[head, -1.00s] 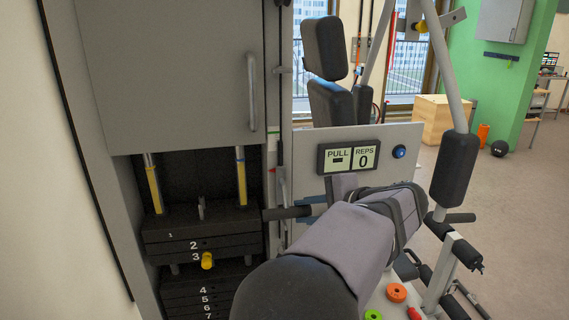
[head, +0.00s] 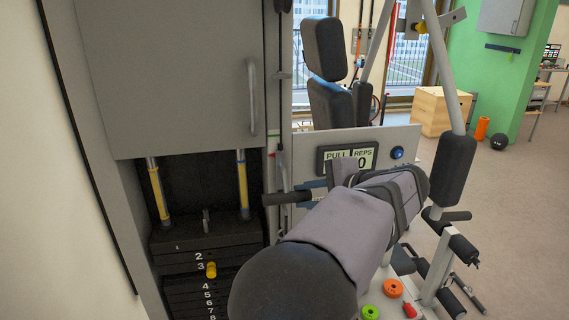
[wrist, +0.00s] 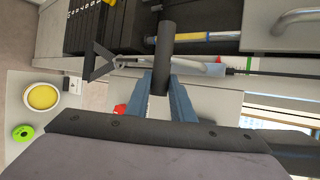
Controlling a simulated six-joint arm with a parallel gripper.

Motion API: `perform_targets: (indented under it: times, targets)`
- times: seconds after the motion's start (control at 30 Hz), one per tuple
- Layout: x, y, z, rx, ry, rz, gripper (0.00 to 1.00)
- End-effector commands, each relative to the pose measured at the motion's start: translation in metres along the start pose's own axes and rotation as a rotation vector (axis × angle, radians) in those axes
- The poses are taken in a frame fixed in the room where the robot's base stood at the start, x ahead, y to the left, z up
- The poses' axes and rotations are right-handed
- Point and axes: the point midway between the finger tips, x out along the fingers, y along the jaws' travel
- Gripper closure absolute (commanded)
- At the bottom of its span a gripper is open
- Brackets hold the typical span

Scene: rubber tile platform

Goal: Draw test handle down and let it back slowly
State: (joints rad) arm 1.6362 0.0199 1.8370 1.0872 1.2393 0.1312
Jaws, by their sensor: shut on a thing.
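My gripper (head: 313,192) is shut on the test handle (head: 285,198), a dark bar beside the weight cabinet. In the wrist view the blue fingers (wrist: 162,98) sit on both sides of the black handle (wrist: 167,40). The upper weight plates (head: 180,256), with a yellow pin (head: 211,270) at plate 3, sit just above the numbered lower plates (head: 188,300).
A grey cabinet door (head: 180,80) is above the stack. A padded machine arm (head: 453,170) stands at the right. Orange (head: 393,287) and green (head: 371,312) rings lie on a light surface below my arm. A wooden box (head: 441,110) stands behind.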

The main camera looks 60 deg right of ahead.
Motion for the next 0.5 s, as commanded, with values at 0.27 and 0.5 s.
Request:
perform_targets:
  times: [0.27, 0.5]
  targets:
    - [-0.006, -0.008, 0.003, 0.003, -0.002, 0.009, 1.00]
    - [-0.012, -0.017, 0.005, 0.002, -0.002, 0.009, 1.00]
